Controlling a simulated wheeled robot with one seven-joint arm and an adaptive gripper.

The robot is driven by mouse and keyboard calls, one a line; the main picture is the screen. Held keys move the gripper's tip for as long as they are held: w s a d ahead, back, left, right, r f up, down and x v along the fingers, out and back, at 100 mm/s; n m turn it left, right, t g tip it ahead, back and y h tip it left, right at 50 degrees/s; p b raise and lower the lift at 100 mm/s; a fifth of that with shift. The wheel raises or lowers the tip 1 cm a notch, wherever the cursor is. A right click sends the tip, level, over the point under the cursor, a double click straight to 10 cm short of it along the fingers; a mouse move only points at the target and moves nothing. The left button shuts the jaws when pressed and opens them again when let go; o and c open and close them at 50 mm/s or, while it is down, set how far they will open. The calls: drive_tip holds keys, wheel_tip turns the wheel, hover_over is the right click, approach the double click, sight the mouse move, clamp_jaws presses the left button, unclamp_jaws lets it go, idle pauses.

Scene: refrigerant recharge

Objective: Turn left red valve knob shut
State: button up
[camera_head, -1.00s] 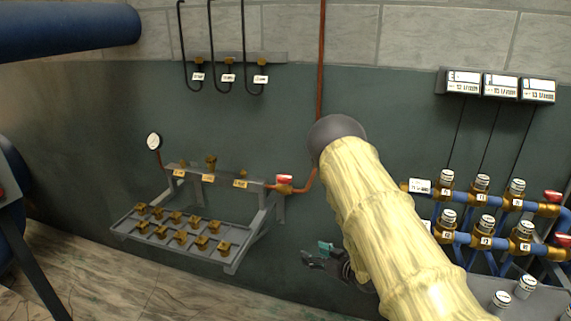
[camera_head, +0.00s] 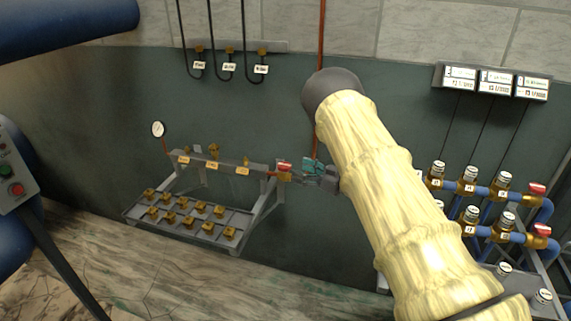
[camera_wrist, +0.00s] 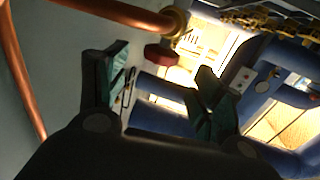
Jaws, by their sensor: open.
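The left red valve knob (camera_head: 285,167) sits on a brass valve at the right end of the grey wall rack in the head view. In the wrist view the red knob (camera_wrist: 160,54) shows beyond my fingers, between their tips in the picture, below a brass fitting on a copper pipe. My gripper (camera_head: 308,170) is close to the right of this knob in the head view. In the wrist view my gripper (camera_wrist: 160,66) is open, its two green-padded fingers apart with nothing held. I cannot tell whether a finger touches the knob.
A vertical copper pipe (camera_head: 320,40) runs down the wall behind my arm. The rack carries a tray (camera_head: 190,229) of brass fittings and a gauge (camera_head: 158,129). Two more red knobs (camera_head: 537,188) (camera_head: 542,230) are on the blue pipes at right.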

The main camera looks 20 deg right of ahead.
sight(286, 165)
drive_tip(key=p+x, duration=0.1)
drive_tip(key=x, duration=0.6)
drive_tip(key=shift+w+a+p, duration=0.1)
drive_tip(key=shift+p, duration=0.3)
drive_tip(key=shift+c, duration=0.4)
drive_tip(key=c, duration=0.9)
